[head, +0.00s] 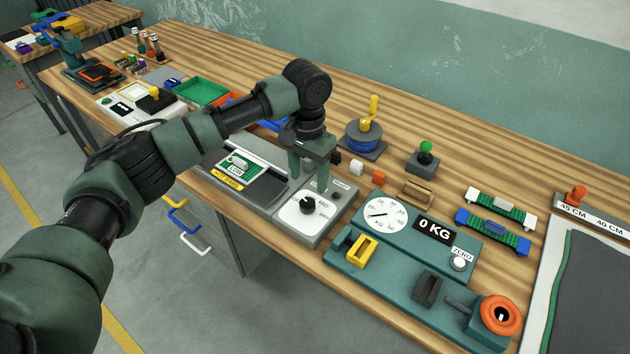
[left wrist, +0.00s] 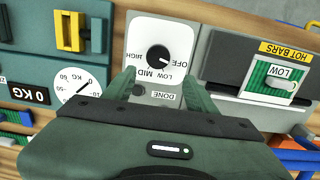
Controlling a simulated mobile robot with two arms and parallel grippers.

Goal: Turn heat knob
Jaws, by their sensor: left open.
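The heat knob (head: 307,206) is a black round knob on a white dial plate (head: 322,221), on the right part of a grey heat-sealing unit. In the left wrist view the knob (left wrist: 158,59) sits inside a dial marked OFF, LOW, MID and HIGH, and a DONE lamp (left wrist: 139,90) is beside it. Its white pointer mark is near OFF. My left gripper (head: 312,174) is above the unit, just behind the knob, pointing down. It is open and empty; its fingers (left wrist: 160,90) straddle the DONE lamp side, apart from the knob. My right gripper is in neither view.
Left of the dial, the unit has a hot-bars area (head: 255,172) with a green LOW piece (head: 240,164). A teal scale (head: 420,256) with a yellow clip (head: 361,250) stands at right. Small blocks (head: 379,178) and a blue spool (head: 364,135) lie behind.

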